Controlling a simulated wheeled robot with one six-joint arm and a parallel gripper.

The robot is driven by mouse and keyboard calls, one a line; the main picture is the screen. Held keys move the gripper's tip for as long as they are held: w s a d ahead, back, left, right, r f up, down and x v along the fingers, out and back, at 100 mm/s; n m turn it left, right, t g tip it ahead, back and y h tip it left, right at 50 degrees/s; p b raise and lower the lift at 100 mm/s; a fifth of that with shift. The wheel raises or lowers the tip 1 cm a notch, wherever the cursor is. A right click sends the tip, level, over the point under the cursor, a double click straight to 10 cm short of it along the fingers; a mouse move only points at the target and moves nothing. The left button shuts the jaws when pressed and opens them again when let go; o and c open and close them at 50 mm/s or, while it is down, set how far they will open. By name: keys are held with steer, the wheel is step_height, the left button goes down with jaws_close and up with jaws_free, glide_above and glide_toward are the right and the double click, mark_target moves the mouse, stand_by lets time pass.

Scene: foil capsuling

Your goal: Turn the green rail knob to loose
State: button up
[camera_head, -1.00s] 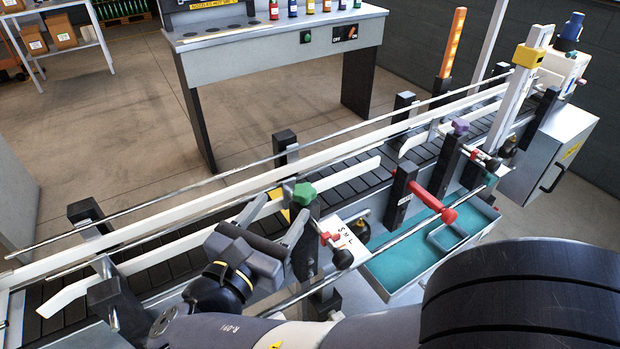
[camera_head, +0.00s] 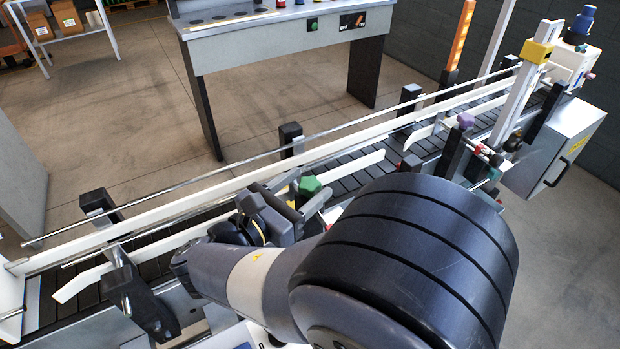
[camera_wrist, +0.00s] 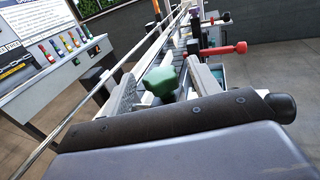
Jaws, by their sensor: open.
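The green rail knob (camera_head: 310,186) sits on top of a dark post at the near side of the conveyor. In the wrist view the green knob (camera_wrist: 161,82) shows ahead, between my two pale fingers. My gripper (camera_head: 299,190) is open, with a finger on either side of the knob; in the wrist view my gripper (camera_wrist: 160,74) shows a gap around it. I cannot tell whether either finger touches the knob. The post below the knob is mostly hidden by my gripper and arm.
The conveyor (camera_head: 345,180) with white guide rails runs from lower left to upper right. A purple knob (camera_head: 465,121) stands farther along. A red handle (camera_wrist: 225,49) lies beyond the green knob in the wrist view. A workbench (camera_head: 270,35) stands behind.

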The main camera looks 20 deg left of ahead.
steer(key=shift+x, duration=0.95)
steer(key=c, duration=1)
steer(key=shift+r+n+t+y+p, duration=0.1)
steer(key=shift+n+t+y+p, duration=0.2)
steer(key=shift+n+y, duration=0.45)
steer(key=shift+n+t+y, duration=0.3)
steer(key=shift+n+y, duration=0.45)
steer(key=shift+y, duration=0.8)
